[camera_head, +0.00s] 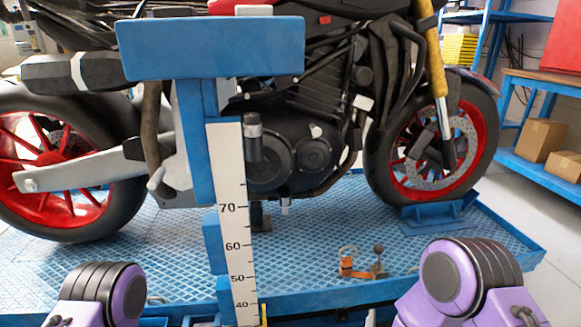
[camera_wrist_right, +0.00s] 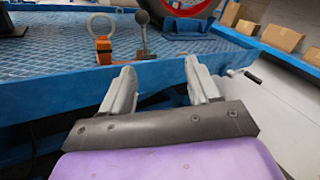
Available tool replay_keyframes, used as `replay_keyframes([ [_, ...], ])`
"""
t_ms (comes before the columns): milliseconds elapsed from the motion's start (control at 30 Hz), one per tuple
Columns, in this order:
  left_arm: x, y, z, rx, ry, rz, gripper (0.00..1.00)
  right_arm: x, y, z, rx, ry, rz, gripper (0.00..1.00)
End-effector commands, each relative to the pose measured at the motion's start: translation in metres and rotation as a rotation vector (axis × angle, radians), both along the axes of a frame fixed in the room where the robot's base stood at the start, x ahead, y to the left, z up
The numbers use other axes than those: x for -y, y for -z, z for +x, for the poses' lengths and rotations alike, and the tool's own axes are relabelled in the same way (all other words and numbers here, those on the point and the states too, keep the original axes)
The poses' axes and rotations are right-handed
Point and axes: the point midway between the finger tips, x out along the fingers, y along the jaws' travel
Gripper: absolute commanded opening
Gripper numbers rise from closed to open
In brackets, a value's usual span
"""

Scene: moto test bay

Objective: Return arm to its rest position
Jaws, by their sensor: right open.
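My right arm (camera_head: 455,285) shows at the lower right of the head view as a purple and black joint; its fingers are not clear there. In the right wrist view my right gripper (camera_wrist_right: 160,68) is open, its two grey fingers spread apart with nothing between them. The fingers point toward the front edge of the blue platform (camera_wrist_right: 60,92). My left arm (camera_head: 105,293) shows at the lower left of the head view as a purple and black joint. Its gripper is outside the frame.
A motorcycle with red wheels (camera_head: 455,180) stands on the blue platform. A blue post with a white height scale (camera_head: 233,190) rises in front. An orange ring fitting (camera_head: 347,265) and a ball-topped lever (camera_head: 379,260) sit near the platform's front edge. Boxes (camera_head: 541,138) lie on shelving at right.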

Motion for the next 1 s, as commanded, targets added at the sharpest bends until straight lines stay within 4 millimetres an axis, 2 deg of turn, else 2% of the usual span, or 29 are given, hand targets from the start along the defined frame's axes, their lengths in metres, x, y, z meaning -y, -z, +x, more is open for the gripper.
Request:
replay_keyframes([
  [267,0.0,-0.002,0.0,-0.001,0.0,0.0,0.46,-0.01,0.024,-0.006,-0.304,-0.123,-0.446,0.61],
  [367,0.0,-0.013,-0.001,-0.001,0.0,0.0,0.46,-0.01,0.031,-0.016,-0.462,-0.206,-0.68,0.61],
  [467,0.0,-0.036,0.0,-0.001,0.0,0.0,0.46,-0.006,0.033,-0.034,-0.65,-0.331,-0.965,0.61],
  [567,0.0,-0.078,0.0,-0.001,0.0,0.0,0.46,0.004,0.024,-0.068,-0.879,-0.538,-1.317,0.61],
  [633,0.0,-0.118,0.0,-0.001,0.0,0.001,0.46,0.016,0.011,-0.104,-1.037,-0.749,-1.571,0.61],
  [733,0.0,-0.171,0.0,0.0,0.0,0.0,0.46,0.034,-0.015,-0.159,-1.189,-1.06,-1.829,0.61],
  [800,0.0,-0.208,0.0,0.0,0.001,0.0,0.46,0.047,-0.04,-0.197,-1.258,-1.258,-1.926,0.61],
  [900,0.0,-0.256,0.0,0.0,0.001,0.0,0.46,0.063,-0.08,-0.24,-1.337,-1.444,-1.948,0.61],
  [1000,0.0,-0.289,0.0,-0.001,0.001,0.001,0.46,0.075,-0.112,-0.264,-1.4,-1.486,-1.912,0.61],
])
